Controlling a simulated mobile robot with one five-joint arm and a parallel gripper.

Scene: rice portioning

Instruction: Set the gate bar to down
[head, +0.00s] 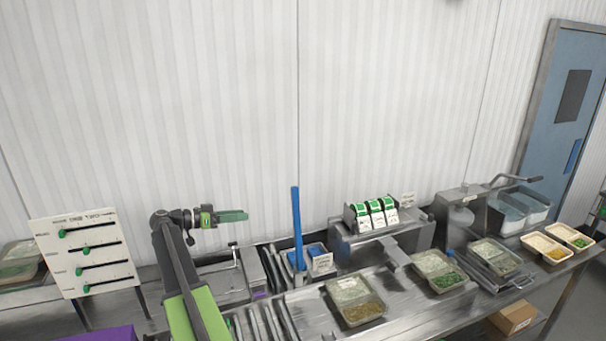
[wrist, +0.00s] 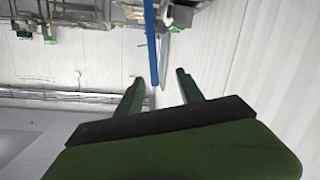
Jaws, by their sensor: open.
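The gate bar (head: 297,225) is a thin blue bar standing upright, rising from a blue base (head: 310,260) on the steel bench. In the wrist view the blue bar (wrist: 151,45) comes down from the top edge, and its free end shows between my two fingertips in the picture. My gripper (head: 246,215) has green fingers and is in the air left of the bar, at about the height of its upper part, with a gap between them in the head view. My gripper (wrist: 160,78) is open with nothing held. How far the bar lies beyond the fingertips cannot be told.
A white panel with green sliders (head: 85,255) stands at the left. A steel machine with green-and-white boxes (head: 376,216) is right of the bar. Food trays (head: 355,318) lie along the bench at the right. The air above the bench before the wall is free.

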